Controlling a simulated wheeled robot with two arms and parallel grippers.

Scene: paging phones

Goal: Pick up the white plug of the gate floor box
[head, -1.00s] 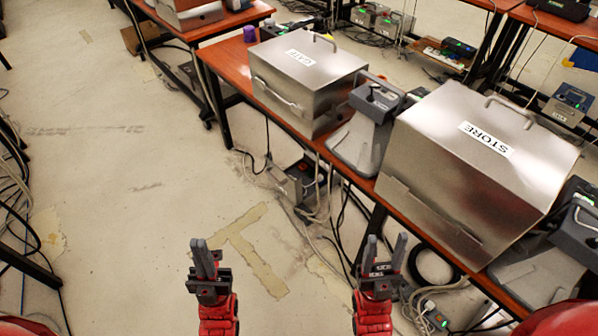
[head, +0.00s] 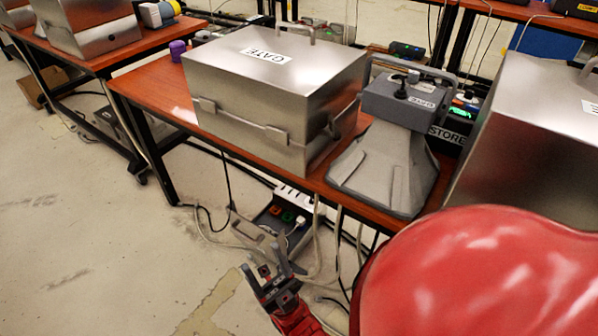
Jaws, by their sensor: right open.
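A dark grey floor box (head: 268,216) stands on the floor under the table, below the metal case labelled GATE (head: 275,70). It has small orange and green parts on top. A small white plug (head: 299,222) shows at its right side, with pale cables running down from there. No label on the floor box can be read. My right gripper (head: 261,238) is open and empty, in front of and just below the box in the picture. Its fingers overlap the box's near edge; I cannot tell the gap in depth. My left gripper is not in view.
The table (head: 150,88) overhangs the floor box. A grey paging phone (head: 385,165) stands between the GATE case and another metal case (head: 535,140). Loose cables hang and lie around the box. My red arm covers the lower right.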

